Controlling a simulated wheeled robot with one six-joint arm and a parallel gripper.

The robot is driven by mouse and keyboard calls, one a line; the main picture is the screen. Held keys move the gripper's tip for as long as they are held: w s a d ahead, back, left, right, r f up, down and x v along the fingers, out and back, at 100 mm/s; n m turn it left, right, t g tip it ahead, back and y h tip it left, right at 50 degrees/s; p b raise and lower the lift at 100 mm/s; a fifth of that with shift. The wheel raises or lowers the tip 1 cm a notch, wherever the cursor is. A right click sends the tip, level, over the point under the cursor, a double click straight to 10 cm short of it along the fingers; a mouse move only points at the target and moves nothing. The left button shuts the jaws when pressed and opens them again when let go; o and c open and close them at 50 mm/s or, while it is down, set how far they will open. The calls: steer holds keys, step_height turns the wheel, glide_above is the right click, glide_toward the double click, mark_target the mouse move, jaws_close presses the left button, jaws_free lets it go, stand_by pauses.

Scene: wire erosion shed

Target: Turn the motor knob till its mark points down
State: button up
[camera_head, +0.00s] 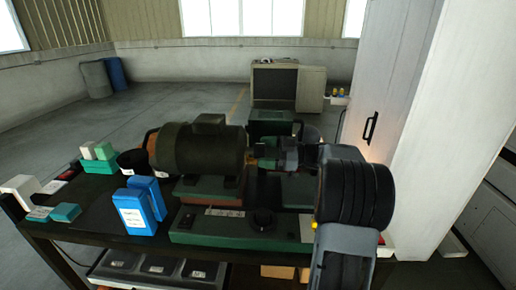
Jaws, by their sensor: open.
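A large dark motor (198,150) stands on a brown and green base on the bench, left of centre. A small dark round knob (262,219) sits on the green front panel (205,229) below and right of the motor; it looks like the motor knob, but I cannot make out a mark on it. My arm comes in from the lower right and hides part of the bench. My gripper (268,153) is open beside the motor's right end, above and apart from the knob. Its fingers are small and dark here, and I see nothing between them.
Blue boxes (133,211), a green tray (97,165) and small cartons stand on the bench's left side. A dark cup (131,162) is left of the motor. A tall white cabinet (394,80) rises close on the right. Open floor lies behind the bench.

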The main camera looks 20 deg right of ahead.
steer(key=shift+x, duration=1.25)
steer(key=shift+c, duration=0.3)
